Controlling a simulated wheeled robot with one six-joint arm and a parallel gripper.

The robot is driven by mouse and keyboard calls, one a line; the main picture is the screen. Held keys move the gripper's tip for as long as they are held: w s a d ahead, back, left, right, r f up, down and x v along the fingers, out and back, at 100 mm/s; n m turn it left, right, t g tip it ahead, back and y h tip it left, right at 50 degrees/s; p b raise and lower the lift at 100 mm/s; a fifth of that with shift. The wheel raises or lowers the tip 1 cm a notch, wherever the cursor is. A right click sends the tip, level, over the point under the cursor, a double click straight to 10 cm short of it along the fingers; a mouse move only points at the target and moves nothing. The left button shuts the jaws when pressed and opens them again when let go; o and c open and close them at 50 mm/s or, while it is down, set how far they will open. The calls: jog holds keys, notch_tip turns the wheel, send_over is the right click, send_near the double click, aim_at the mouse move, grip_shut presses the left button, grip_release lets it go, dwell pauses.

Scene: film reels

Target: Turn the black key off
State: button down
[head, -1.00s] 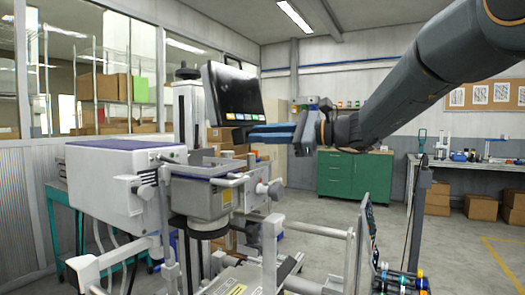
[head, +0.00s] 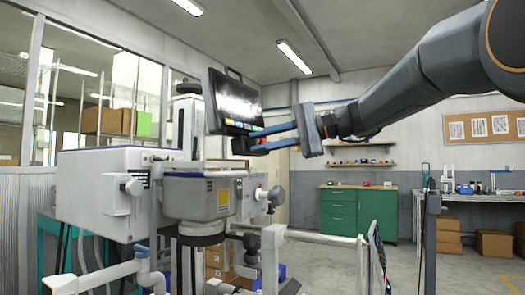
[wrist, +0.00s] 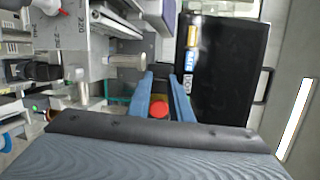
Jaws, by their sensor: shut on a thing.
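My gripper (head: 243,145) reaches in from the right, its blue fingers just below the lower edge of the dark monitor (head: 232,100). The fingers are shut on a small dark piece at their tips, which fits the black key; it is mostly hidden and its turn angle cannot be told. In the wrist view my gripper (wrist: 163,78) shows two blue fingers with a narrow gap. A round red knob (wrist: 159,109) shows between them, nearer their bases in the picture. The monitor (wrist: 222,70) stands close to the right of the fingers.
The white machine housing (head: 112,193) and a grey unit (head: 200,197) with a yellow label stand below and left of the gripper. A metal post (wrist: 128,60) lies left of the fingers. A green cabinet (head: 357,212) is farther back, with open floor at the right.

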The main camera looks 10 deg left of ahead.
jog(key=shift+n+b, duration=0.35)
jog(key=shift+n, duration=0.15)
jog(key=c, duration=1.9)
grip_release()
jog(key=shift+o, duration=0.2)
jog(key=shift+d+r, duration=0.1)
jog(key=w+v, duration=0.1)
jog(key=v, duration=0.6)
jog(key=shift+s+d, duration=0.35)
jog(key=shift+s, duration=0.15)
